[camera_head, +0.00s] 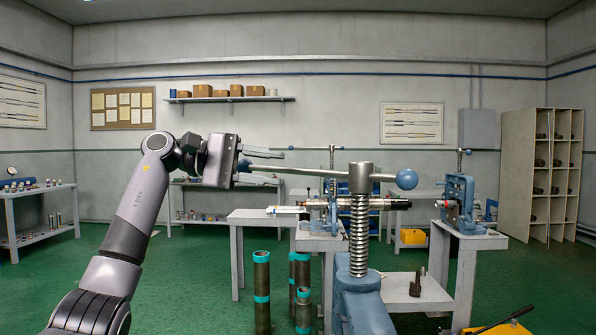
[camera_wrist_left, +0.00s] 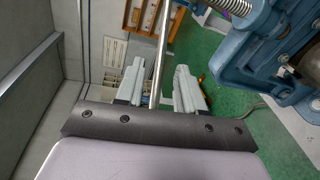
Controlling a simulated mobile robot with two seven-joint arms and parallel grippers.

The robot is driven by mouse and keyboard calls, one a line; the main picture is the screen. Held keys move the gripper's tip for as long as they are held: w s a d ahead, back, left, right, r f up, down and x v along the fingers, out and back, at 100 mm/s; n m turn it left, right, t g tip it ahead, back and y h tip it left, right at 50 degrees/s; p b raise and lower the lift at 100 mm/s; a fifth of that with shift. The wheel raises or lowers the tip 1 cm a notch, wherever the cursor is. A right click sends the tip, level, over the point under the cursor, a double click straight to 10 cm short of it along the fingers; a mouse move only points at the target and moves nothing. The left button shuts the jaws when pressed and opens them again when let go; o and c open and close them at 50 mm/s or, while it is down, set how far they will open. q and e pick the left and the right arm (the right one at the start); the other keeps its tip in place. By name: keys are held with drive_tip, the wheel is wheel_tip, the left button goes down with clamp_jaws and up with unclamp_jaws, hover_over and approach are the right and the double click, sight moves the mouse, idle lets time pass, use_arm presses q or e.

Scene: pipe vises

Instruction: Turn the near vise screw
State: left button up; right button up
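The near vise (camera_head: 361,303) is blue, with a vertical threaded screw (camera_head: 359,235) and a grey screw head (camera_head: 361,178) on top. A long metal handle bar (camera_head: 310,171) passes through the head, with a blue ball (camera_head: 407,179) at its right end. My left gripper (camera_head: 279,167) is at the bar's left end, its fingers above and below it. In the left wrist view the bar (camera_wrist_left: 161,60) runs between the two open fingers (camera_wrist_left: 160,88), with gaps on both sides. The blue vise body (camera_wrist_left: 243,50) shows at the upper right there. My right gripper is out of view.
Behind the near vise, a pipe (camera_head: 385,204) lies level near a bench, and another blue vise (camera_head: 460,203) stands on a bench at right. Several pipes with teal bands (camera_head: 262,290) stand on the green floor. A yellow tool tray (camera_head: 498,329) is at the lower right.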

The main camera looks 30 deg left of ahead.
sight(289, 170)
use_arm(q)
drive_tip(key=x, duration=0.5)
drive_tip(key=shift+c, duration=0.3)
clamp_jaws()
